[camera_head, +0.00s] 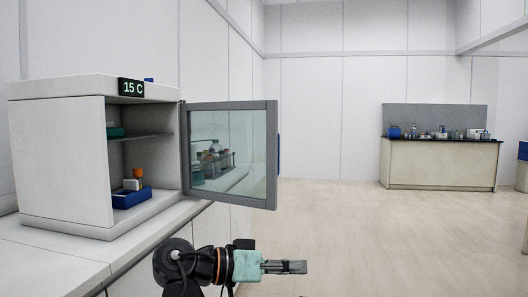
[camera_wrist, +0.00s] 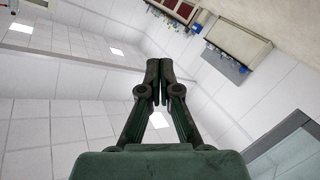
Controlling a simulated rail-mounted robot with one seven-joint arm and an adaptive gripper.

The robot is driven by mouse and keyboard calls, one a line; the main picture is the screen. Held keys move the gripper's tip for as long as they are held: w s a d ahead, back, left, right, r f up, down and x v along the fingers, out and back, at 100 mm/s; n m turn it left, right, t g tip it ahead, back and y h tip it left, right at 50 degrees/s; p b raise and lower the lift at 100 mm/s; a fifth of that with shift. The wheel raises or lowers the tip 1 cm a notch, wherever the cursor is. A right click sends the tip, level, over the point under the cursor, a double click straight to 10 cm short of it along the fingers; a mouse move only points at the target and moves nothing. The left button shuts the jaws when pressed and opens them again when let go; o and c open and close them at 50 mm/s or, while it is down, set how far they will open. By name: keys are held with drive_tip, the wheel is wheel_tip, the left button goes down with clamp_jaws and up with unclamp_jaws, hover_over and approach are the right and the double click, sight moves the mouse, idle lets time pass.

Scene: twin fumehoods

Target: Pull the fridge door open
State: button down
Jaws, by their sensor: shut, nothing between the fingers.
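The fridge (camera_head: 65,155) is a white box on the counter at the left of the head view, with a display reading 15 C. Its grey-framed glass door (camera_head: 230,155) stands wide open, swung out to the right of the cabinet. A blue handle strip (camera_head: 278,153) shows on the door's outer edge. My gripper (camera_head: 304,267) is below and slightly right of the door, apart from it, pointing right. In the wrist view my gripper (camera_wrist: 153,92) shows its two fingers together with nothing between them. A grey-framed panel, likely the door (camera_wrist: 295,145), shows at the lower right there.
Inside the fridge are a blue tray (camera_head: 131,198) with an orange-capped bottle (camera_head: 138,177) and a shelf (camera_head: 147,136). The white counter (camera_head: 50,262) runs along the left wall. A bench (camera_head: 440,163) with several bottles stands far right. The floor (camera_head: 385,235) between is clear.

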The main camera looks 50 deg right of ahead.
drive_tip(key=w+d+r+n+t+h+p, duration=0.15)
drive_tip(key=w+d+r+n+p, duration=0.4)
drive_tip(key=p, duration=0.65)
drive_tip(key=w+d+r+n+t+h+p, duration=0.1)
drive_tip(key=w+d+r+n+h+p, duration=0.15)
drive_tip(key=w+r+n+p, duration=0.7)
drive_tip(key=w+d+n+t+h+p, duration=0.15)
drive_tip(key=w+n+t+p, duration=0.3)
drive_tip(key=n, duration=0.75)
drive_tip(key=w+d+n+t+p, duration=0.35)
drive_tip(key=w+n+p, duration=0.25)
drive_tip(key=n, duration=0.5)
drive_tip(key=w+d+f+p, duration=0.1)
drive_tip(key=d+p, duration=0.2)
drive_tip(key=d, duration=1)
drive_tip(key=shift+t, duration=0.45)
